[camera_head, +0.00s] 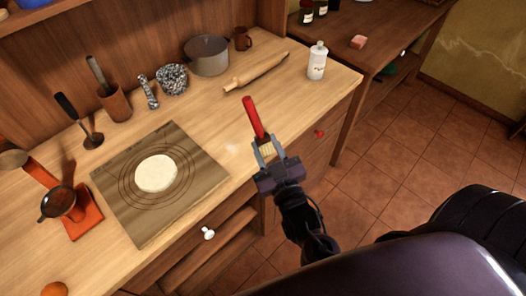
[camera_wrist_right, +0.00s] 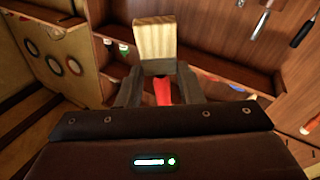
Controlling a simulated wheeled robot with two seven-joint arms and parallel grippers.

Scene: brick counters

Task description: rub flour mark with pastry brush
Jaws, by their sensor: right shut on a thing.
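The pastry brush has a red handle (camera_head: 253,118) and pale bristles. My right gripper (camera_head: 267,152) is shut on it near the counter's front edge. In the head view the handle points up and away, with the bristles at the gripper. In the right wrist view the bristles (camera_wrist_right: 155,42) stand above the fingers of my right gripper (camera_wrist_right: 160,85), with red between them. The flour mark (camera_head: 232,149) is a faint white patch on the wooden counter, just left of the gripper. Whether the brush touches the counter is unclear. My left gripper is out of view.
A board with round dough (camera_head: 156,173) lies left of the mark. A rolling pin (camera_head: 256,73), grey pot (camera_head: 207,55) and white bottle (camera_head: 317,61) stand behind. Counter around the mark is clear.

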